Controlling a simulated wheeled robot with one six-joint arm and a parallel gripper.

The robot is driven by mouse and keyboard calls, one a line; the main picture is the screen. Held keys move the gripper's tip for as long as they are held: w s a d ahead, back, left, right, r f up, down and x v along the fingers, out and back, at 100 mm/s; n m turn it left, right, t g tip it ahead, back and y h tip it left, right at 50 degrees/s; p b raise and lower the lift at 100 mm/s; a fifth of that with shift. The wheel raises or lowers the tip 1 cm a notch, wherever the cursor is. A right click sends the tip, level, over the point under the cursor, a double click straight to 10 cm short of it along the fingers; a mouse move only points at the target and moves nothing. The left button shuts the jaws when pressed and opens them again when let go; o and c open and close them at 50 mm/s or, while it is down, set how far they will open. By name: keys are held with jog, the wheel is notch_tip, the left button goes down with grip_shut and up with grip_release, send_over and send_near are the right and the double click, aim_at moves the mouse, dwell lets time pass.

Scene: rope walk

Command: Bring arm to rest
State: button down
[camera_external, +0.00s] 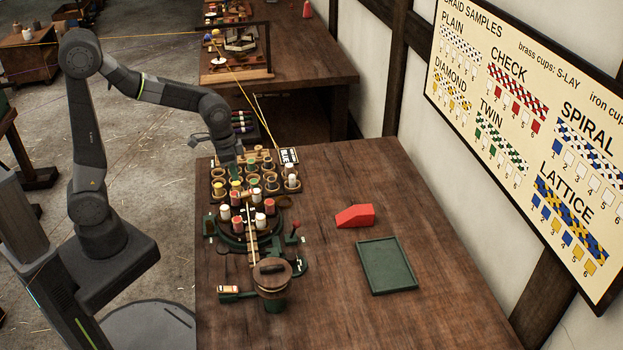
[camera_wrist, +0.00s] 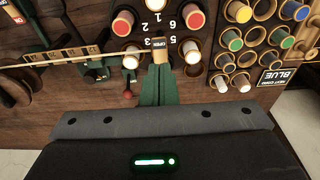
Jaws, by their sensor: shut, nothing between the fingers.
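My arm (camera_external: 150,92) reaches from its base at the left to the far end of the bench. My gripper (camera_external: 237,168) points down over the bobbin area, partly lost among the things behind it. In the wrist view my gripper (camera_wrist: 160,75) shows two green fingers pressed together with nothing between them. The fingertips appear near a small "OPEN" tag (camera_wrist: 162,43); I cannot tell whether they touch it.
A round green braiding stand (camera_external: 227,238) carries red and white bobbins. Behind it is a rack (camera_external: 272,186) of cups beside a "BLUE" sign (camera_external: 288,156). A red block (camera_external: 355,216) and a green tray (camera_external: 386,265) lie right. The bench's right side is mostly clear.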

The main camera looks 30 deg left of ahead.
aim_at(244, 193)
jog(key=f, duration=0.1)
jog(key=f+b, duration=0.1)
jog(key=f, duration=0.1)
jog(key=w+d+f+b, duration=0.1)
jog(key=f, duration=0.1)
jog(key=shift+w+d+f, duration=0.1)
jog(key=shift+f, duration=0.1)
